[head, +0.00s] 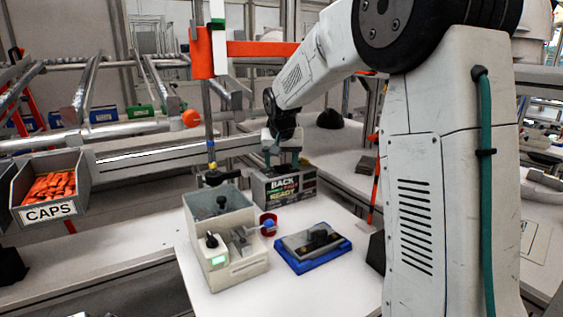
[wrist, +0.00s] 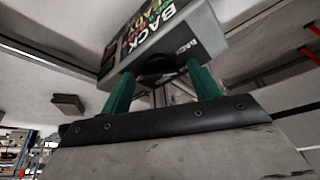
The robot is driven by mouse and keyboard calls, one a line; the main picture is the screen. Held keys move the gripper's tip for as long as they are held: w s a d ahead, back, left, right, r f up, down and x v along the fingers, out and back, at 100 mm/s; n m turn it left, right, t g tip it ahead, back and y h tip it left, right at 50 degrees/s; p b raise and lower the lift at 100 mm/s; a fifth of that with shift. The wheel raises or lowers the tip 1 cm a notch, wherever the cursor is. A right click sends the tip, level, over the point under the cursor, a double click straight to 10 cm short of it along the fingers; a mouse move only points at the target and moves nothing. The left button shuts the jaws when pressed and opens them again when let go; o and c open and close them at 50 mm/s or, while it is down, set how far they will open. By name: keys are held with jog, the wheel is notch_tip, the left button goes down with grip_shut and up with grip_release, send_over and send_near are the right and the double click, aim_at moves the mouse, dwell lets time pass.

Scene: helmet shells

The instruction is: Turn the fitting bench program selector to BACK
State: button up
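The program selector is a grey box (head: 284,190) with a dark face reading BACK, a line in coloured letters too small to read, and READY. It stands on the white bench beyond the blue tray. My gripper (head: 282,163) is just above its top. In the wrist view the box (wrist: 205,28) fills the top, with a small BACK label on its side. A dark round knob (wrist: 155,66) shows between the green fingers of my gripper (wrist: 161,72). The fingers are spread, one on each side of the knob; I cannot tell whether they touch it. The knob's pointer is hidden.
A beige fixture box (head: 228,262) with a green-lit switch and a red-and-blue lever stands left of the selector. A blue tray (head: 318,262) with a dark device lies in front. A CAPS bin (head: 50,212) hangs at far left.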

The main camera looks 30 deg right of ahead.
jog(key=v, duration=0.7)
jog(key=shift+s+r, duration=0.15)
jog(key=shift+r, duration=0.2)
jog(key=shift+a, duration=0.1)
jog(key=s+a+f+n, duration=0.2)
jog(key=s+a, duration=0.2)
jog(key=s, duration=0.8)
jog(key=s+a+f+n+g+y, duration=0.1)
jog(key=s+a, duration=0.4)
jog(key=s, duration=0.8)
jog(key=s+a+f+n+g+y, duration=0.1)
jog(key=s+a+f, duration=0.3)
jog(key=s, duration=0.8)
jog(key=shift+s+a+f+n, duration=0.2)
jog(key=shift+s+n, duration=0.2)
jog(key=shift+n, duration=0.5)
